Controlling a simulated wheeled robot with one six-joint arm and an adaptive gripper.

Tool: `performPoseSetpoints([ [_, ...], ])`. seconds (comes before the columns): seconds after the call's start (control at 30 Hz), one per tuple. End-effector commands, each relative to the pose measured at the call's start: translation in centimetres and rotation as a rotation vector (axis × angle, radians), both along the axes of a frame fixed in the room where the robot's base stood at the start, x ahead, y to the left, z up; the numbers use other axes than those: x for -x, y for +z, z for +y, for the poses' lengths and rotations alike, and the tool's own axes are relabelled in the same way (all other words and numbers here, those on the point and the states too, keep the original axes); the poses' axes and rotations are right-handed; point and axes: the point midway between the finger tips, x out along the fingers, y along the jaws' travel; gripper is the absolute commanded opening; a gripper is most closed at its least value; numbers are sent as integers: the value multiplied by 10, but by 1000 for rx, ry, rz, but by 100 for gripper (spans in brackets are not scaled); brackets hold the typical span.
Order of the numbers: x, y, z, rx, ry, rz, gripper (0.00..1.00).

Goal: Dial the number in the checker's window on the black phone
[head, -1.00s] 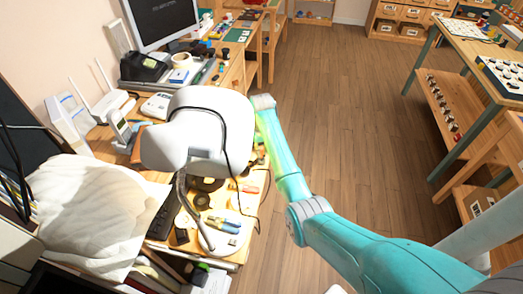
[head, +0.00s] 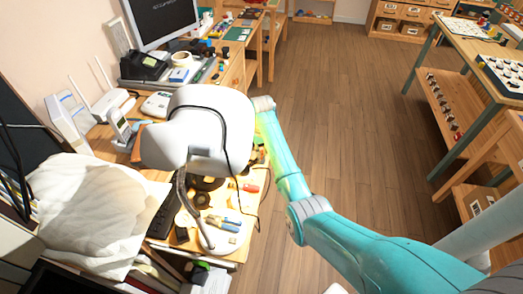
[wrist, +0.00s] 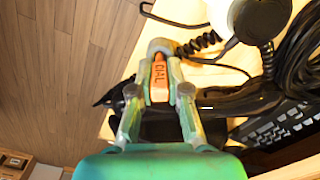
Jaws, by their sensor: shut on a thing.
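The tool sits between the two fingertips. Below and around the fingers lies a dark black shape with a coiled black cord (wrist: 205,42); it may be the black phone, but its dial is hidden by my gripper. In the head view my gripper is hidden behind the white lamp head (head: 190,130). I cannot make out the checker's window or a number in either view.
The lamp stands on the crowded wooden desk, its white base (head: 222,235) near the front. A black keyboard (head: 165,215), pliers (head: 224,223) and a crumpled white cloth (head: 90,205) are close by. Black cables (wrist: 295,55) crowd the right in the wrist view. The wooden floor (head: 345,120) is clear.

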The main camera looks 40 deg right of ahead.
Motion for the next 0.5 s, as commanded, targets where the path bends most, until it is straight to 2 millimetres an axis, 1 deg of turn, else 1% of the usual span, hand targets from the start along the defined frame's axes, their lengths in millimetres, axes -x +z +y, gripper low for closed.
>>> performPoseSetpoints([
  [0.5, 0, -11, 0, 0, 0, 0, 0],
])
